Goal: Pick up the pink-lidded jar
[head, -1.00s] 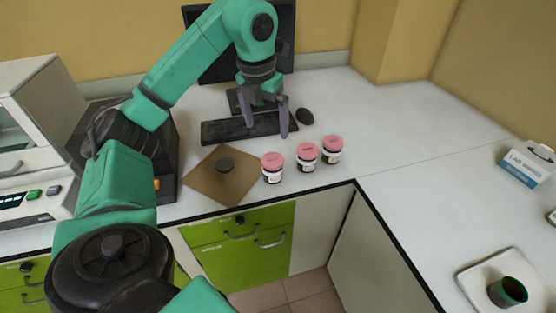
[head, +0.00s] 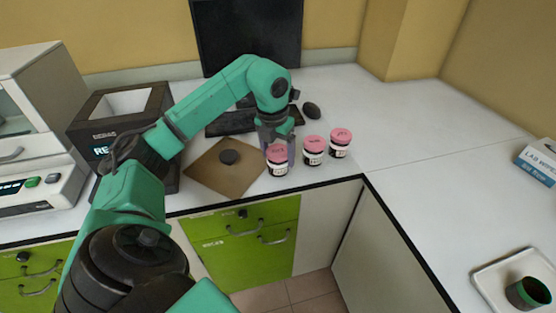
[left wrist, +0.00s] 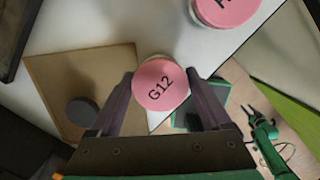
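Three jars with pink lids stand in a row on the white counter. My left gripper (head: 278,138) points down at the leftmost pink-lidded jar (head: 277,160), with its fingers at the lid. The middle jar (head: 313,151) and the right jar (head: 340,143) stand apart to the right.
A keyboard (head: 229,124) and mouse (head: 312,110) are behind. A tray (head: 488,280) with a cup (head: 527,293) sits far right. The right counter is mostly clear.

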